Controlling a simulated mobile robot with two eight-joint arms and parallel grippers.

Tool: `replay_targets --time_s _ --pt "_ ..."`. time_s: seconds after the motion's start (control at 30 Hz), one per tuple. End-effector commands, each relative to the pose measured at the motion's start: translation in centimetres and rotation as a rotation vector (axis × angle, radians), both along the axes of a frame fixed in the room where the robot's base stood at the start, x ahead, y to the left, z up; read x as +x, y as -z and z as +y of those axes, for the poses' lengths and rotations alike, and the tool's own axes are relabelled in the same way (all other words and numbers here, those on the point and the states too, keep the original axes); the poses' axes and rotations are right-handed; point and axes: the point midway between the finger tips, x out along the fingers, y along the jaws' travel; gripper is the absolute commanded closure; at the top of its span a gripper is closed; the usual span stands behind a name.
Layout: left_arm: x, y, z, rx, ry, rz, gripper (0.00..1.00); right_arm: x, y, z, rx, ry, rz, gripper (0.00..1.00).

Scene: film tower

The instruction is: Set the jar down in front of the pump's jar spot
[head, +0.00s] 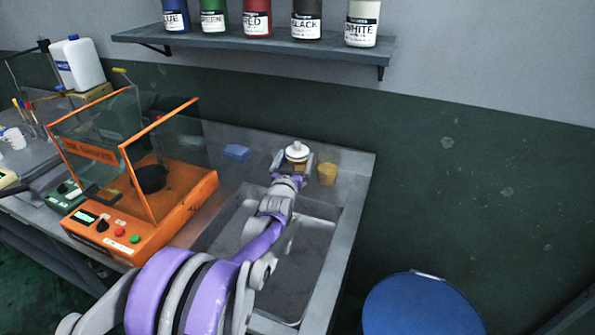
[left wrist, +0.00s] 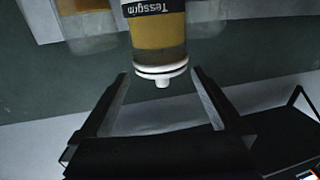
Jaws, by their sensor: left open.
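A jar with a white knobbed lid (head: 297,152) and amber contents stands on the back ledge behind the sink. It also shows in the left wrist view (left wrist: 158,38), upside down, with a black-and-white label. My left gripper (head: 293,163) reaches over the sink to the jar. Its two fingers are open, one to each side of the lid in the left wrist view, with gaps showing. I cannot make out which thing is the pump, or its jar spot. My right gripper is not in view.
A small amber cup (head: 327,174) stands just right of the jar, and a blue sponge (head: 236,152) lies to its left. The metal sink (head: 322,250) is below my arm. An orange machine (head: 185,200) with clear raised panels stands left. Paint bottles line a shelf (head: 225,40) above.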

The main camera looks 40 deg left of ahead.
Motion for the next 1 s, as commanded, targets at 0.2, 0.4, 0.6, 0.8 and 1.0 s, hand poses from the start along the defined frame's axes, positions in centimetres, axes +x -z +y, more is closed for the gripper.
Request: replay_targets --time_s 0.2,0.4,0.6,0.8,1.0 --pt "2.4 0.3 1.5 -0.001 -0.001 0.000 0.00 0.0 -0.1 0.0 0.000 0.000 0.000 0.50" --pt "4.4 0.4 2.5 0.000 0.000 0.001 0.00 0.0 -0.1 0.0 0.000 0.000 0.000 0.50" --pt "4.6 0.4 2.5 0.000 0.000 0.001 0.00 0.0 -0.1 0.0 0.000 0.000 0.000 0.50" --pt "4.6 0.4 2.5 0.000 0.000 0.001 0.27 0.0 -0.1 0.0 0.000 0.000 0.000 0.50" --pt "4.6 0.4 2.5 -0.001 0.000 0.002 0.63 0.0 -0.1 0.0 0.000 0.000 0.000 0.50"
